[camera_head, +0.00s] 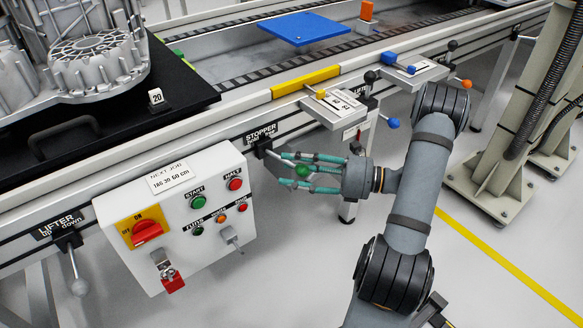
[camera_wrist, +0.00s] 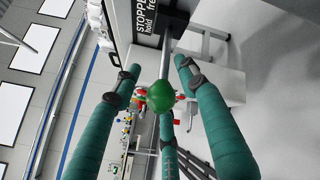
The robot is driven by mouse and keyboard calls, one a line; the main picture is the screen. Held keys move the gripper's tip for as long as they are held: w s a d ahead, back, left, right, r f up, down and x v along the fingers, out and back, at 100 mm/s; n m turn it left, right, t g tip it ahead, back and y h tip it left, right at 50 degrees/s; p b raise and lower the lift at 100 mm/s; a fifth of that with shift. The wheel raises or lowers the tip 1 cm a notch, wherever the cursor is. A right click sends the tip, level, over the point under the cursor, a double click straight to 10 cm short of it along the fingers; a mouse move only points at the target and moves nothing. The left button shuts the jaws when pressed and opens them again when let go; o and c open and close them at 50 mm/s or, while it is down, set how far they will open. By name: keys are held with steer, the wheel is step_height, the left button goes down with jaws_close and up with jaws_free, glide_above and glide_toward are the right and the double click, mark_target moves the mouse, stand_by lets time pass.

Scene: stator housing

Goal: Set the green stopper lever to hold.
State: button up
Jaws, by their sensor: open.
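The green stopper lever ends in a green ball knob (camera_head: 302,171), at the end of a thin metal rod that comes from the rail side below the STOPPER label (camera_head: 261,134). The wrist view shows the knob (camera_wrist: 161,97) near the centre, its rod running up to the plate marked "hold" and a partly cut-off second word (camera_wrist: 145,20). My gripper (camera_head: 284,167) is open, its teal fingers spread around the knob and pointing at the rail. Gaps show beside the knob in the wrist view; contact with the nearer finger cannot be told. Which setting the lever is at is unclear.
A white control box (camera_head: 180,220) with buttons, a red switch and a padlock sits close left of my gripper. A lifter lever (camera_head: 74,262) is further left. Blue-knobbed (camera_head: 391,123) and orange-knobbed (camera_head: 464,84) levers are to the right. Grey floor lies below.

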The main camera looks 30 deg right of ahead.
steer(key=v, duration=1.1)
steer(key=shift+s+d, duration=0.2)
steer(key=shift+d, duration=0.05)
